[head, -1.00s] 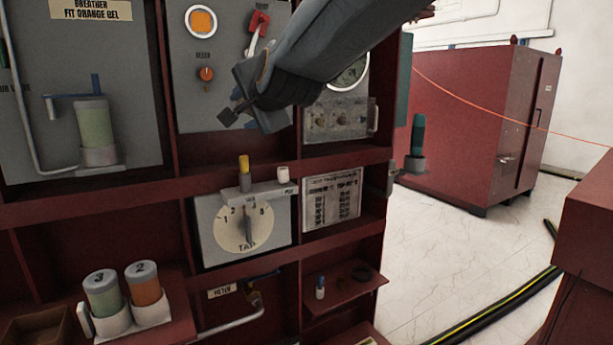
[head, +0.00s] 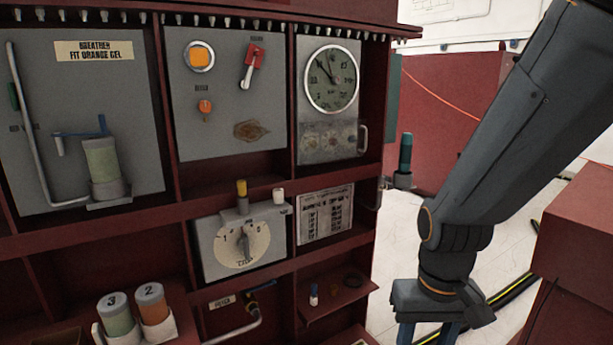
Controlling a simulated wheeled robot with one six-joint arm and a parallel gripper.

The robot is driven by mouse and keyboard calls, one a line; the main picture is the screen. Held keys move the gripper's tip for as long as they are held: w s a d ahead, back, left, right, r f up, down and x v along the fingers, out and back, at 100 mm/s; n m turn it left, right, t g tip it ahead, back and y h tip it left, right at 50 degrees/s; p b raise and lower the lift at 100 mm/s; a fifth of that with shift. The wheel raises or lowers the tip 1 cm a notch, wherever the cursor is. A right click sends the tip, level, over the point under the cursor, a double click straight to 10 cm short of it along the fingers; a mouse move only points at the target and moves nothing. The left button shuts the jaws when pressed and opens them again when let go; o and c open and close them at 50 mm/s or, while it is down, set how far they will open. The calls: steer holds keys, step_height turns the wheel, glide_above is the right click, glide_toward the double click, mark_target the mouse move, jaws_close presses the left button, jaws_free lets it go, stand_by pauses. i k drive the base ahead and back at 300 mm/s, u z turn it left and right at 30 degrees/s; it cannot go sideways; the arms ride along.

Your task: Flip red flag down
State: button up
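The red flag (head: 255,57) is on the upper middle grey panel, right of a round orange indicator (head: 200,56). It is a red piece, and a white lever (head: 246,80) reaches down and slightly left from it. My gripper (head: 428,334) is at the lower right, well away from the flag and pointing down. Its two blue fingers stand apart with nothing seen between them. Their tips are cut off by the bottom edge of the picture.
An orange knob (head: 205,106) is below the indicator. A round gauge (head: 331,79) is on the panel to the right. Below are a tap dial (head: 241,242) and numbered canisters (head: 152,304). A red cabinet block (head: 580,225) stands at the right edge. The space in front of the flag is clear.

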mark_target(255, 55)
steer(key=u, duration=2.2)
steer(key=i, duration=0.6)
steer(key=z, duration=2.3)
